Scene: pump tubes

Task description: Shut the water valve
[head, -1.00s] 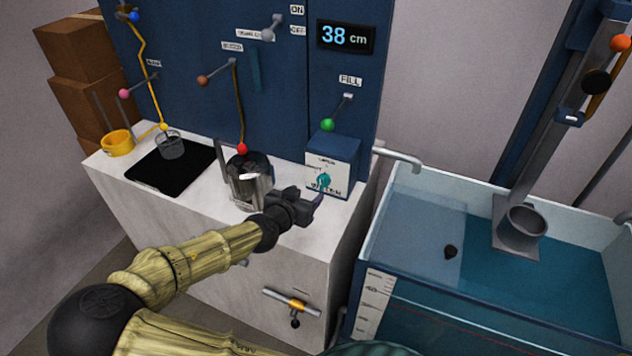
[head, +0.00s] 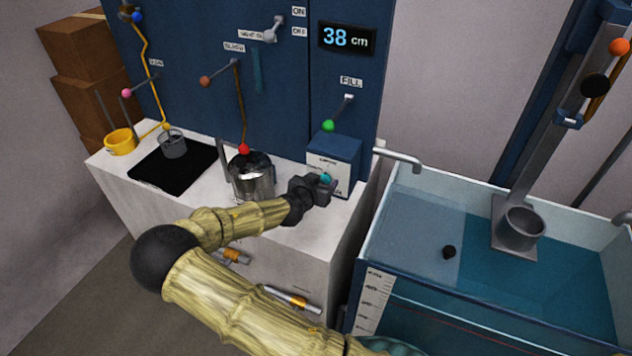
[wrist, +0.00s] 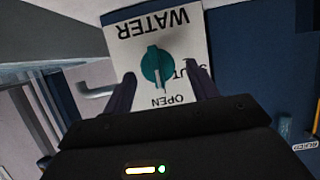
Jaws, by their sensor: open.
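The water valve is a teal knob (wrist: 154,65) on a white plate (wrist: 135,38) marked WATER, OPEN and SHUT, which shows upside down in the wrist view. The knob's light pointer line aims toward the OPEN label. In the head view the plate sits on the front of a blue box (head: 335,152), and only a bit of the teal knob (head: 326,178) shows past my gripper. My gripper (wrist: 160,88) is open, its two dark fingers on either side of the knob.
A metal pot (head: 252,180) stands on the white counter left of my gripper. A spout (head: 400,157) reaches over the water tank (head: 390,210) at the right. The green-ended FILL lever (head: 328,126) hangs above the box. The display (head: 346,38) reads 38 cm.

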